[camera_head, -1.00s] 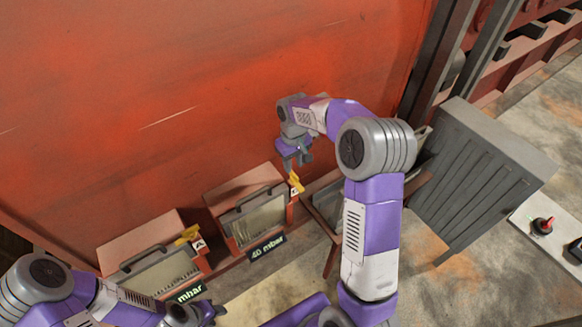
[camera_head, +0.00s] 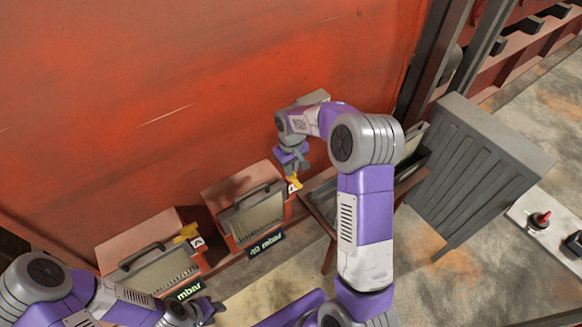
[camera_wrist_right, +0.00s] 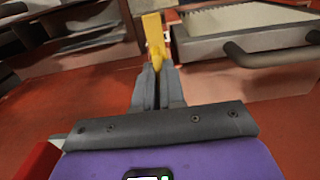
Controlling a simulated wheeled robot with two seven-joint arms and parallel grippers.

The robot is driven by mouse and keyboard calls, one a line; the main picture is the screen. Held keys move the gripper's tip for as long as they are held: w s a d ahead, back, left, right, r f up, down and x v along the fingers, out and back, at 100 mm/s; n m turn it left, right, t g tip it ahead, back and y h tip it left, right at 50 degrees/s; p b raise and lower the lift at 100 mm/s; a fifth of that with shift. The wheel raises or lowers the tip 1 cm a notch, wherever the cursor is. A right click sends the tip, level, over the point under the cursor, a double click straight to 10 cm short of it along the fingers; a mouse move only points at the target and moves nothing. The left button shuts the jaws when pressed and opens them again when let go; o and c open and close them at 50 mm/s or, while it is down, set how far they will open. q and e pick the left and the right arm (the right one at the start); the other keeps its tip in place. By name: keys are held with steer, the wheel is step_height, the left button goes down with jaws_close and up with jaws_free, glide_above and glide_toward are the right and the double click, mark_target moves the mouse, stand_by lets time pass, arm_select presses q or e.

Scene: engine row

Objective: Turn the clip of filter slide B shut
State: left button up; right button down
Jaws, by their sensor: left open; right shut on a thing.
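Filter slide B (camera_head: 252,212) is the right one of two slides at the foot of the red wall, with its grey handle and pale panel facing out. Its yellow clip (camera_head: 295,181) sits at its right edge, above a small white label. My right gripper (camera_head: 293,171) is shut on this clip from above. In the right wrist view the yellow clip (camera_wrist_right: 154,38) stands out beyond the closed fingertips (camera_wrist_right: 158,72), which hide its lower part. My left gripper (camera_head: 210,308) is open and empty, low in front of the left slide.
The left slide (camera_head: 158,272) has a yellow clip (camera_head: 186,233) and a label reading A. A "40 mbar" display (camera_head: 266,243) is below slide B. A tray stand (camera_head: 322,197) and grey ribbed panel (camera_head: 470,165) stand to the right. A red knob (camera_head: 541,219) is far right.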

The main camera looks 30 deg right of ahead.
steer(key=shift+m, duration=0.3)
steer(key=m, duration=0.3)
steer(key=shift+m+b, duration=0.3)
steer(key=shift+b, duration=0.05)
steer(key=m, duration=0.4)
steer(key=shift+m, duration=0.3)
steer(key=m, duration=0.4)
steer(key=shift+r+m+p, duration=0.1)
steer(key=shift+m+p, duration=0.2)
steer(key=shift+p, duration=0.1)
steer(key=m+p, duration=0.1)
steer(key=m, duration=0.3)
steer(key=shift+m, duration=0.3)
steer(key=c, duration=1.2)
jaws_free()
